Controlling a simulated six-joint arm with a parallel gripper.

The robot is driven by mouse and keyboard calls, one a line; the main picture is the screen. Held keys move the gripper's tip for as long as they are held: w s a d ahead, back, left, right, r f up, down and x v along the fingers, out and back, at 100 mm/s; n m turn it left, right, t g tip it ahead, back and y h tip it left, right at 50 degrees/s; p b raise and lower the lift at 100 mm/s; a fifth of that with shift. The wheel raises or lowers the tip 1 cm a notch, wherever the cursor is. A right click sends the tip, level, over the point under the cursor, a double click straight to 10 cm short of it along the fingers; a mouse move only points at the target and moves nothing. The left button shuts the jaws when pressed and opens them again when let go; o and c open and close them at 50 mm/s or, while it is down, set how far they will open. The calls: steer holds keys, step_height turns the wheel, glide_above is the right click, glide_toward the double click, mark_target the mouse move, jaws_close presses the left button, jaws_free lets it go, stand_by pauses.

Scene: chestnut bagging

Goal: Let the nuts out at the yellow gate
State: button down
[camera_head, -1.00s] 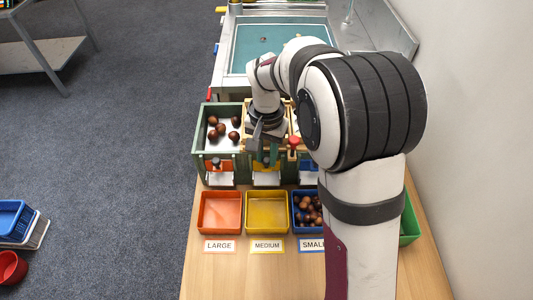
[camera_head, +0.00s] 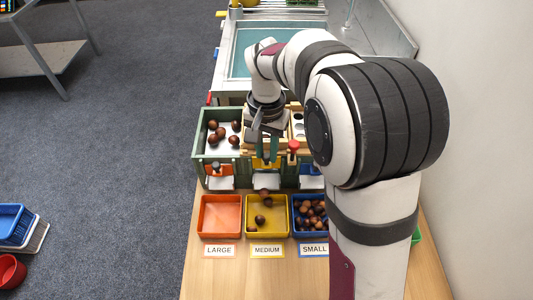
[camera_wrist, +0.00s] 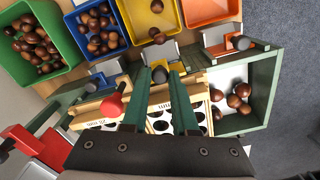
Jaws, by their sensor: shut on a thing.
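The yellow gate (camera_head: 262,163) is at the front of the green sorter (camera_head: 200,150), above a pale chute. My gripper (camera_wrist: 160,76) is shut on the yellow gate's dark knob (camera_wrist: 160,75), which shows between its green fingertips in the wrist view. In the head view my gripper (camera_head: 267,158) is in front of the middle compartment. A few brown chestnuts (camera_head: 260,219) are in the yellow bin (camera_head: 279,230) below or at its back edge by the chute. In the wrist view a chestnut (camera_wrist: 160,38) is at the chute's end.
The orange gate (camera_head: 214,171) and orange bin (camera_head: 220,216) stand left; that bin is empty. The blue bin (camera_head: 298,232) holds several chestnuts, as does the green bin (camera_wrist: 66,29). Several large chestnuts lie in the sorter's left compartment. A red knob (camera_head: 293,145) stands right of my gripper.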

mark_target(267, 155)
steer(key=shift+r, duration=0.15)
steer(key=c, duration=0.7)
jaws_free()
steer(key=shift+r, duration=0.1)
step_height(267, 155, up, 16)
steer(key=shift+f, duration=0.2)
steer(key=shift+m+y, duration=0.6)
steer(key=shift+y, duration=0.3)
steer(key=s+d+f, duration=0.2)
steer(key=s+f, duration=0.2)
steer(key=s, duration=0.5)
steer(key=s+d+f, duration=0.2)
steer(key=s+f, duration=0.2)
steer(key=s, duration=0.4)
steer(key=s+d+f, duration=0.2)
steer(key=s+f, duration=0.2)
steer(key=s, duration=0.5)
steer(key=shift+s, duration=0.3)
